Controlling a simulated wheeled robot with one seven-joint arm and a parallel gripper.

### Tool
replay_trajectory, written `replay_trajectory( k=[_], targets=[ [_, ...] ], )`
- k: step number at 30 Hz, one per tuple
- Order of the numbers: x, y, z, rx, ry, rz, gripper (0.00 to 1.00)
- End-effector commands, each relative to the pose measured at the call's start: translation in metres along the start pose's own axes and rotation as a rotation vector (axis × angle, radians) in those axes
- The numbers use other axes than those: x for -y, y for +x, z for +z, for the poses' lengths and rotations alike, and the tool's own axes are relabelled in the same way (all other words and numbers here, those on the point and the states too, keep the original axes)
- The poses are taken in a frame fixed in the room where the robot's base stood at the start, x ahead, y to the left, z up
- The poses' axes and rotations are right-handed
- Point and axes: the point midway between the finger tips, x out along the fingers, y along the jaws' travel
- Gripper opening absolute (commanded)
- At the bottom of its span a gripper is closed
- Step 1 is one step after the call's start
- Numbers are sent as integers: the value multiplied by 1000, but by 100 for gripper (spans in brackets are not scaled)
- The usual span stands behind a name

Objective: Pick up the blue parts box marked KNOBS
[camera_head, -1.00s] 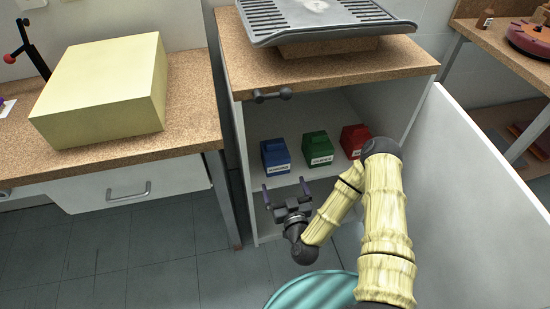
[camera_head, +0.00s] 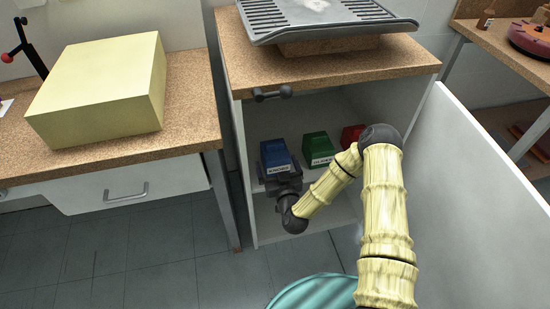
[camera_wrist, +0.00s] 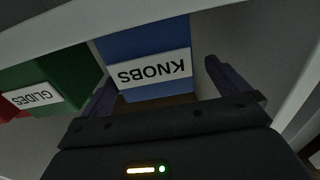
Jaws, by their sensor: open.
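The blue parts box (camera_head: 275,157) sits on the cabinet's upper inside shelf, leftmost in the head view. In the wrist view the blue box (camera_wrist: 145,45) shows its white label, KNOBS, upside down. My gripper (camera_head: 280,176) is at the front of the blue box. In the wrist view its two dark fingers are open, one on each side of the box, and I see a gap beside the box's right side. My gripper also shows in the wrist view (camera_wrist: 160,92). I cannot tell whether the left finger touches the box.
A green box (camera_head: 319,148) marked GLIDES in the wrist view stands beside the blue one, with a red box (camera_head: 352,134) beyond. The cabinet's open door (camera_head: 470,190) stands to the right. A wooden top (camera_head: 330,68) lies above the shelf.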

Motion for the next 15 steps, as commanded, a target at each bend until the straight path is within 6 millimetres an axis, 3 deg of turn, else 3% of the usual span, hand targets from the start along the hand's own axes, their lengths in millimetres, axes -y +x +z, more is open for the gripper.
replay_trajectory(
  k=[9, 15],
  targets=[
    [-6, 41, 4, -3, 0, 3, 100],
    [-6, 51, 2, -1, 0, 1, 100]
  ],
)
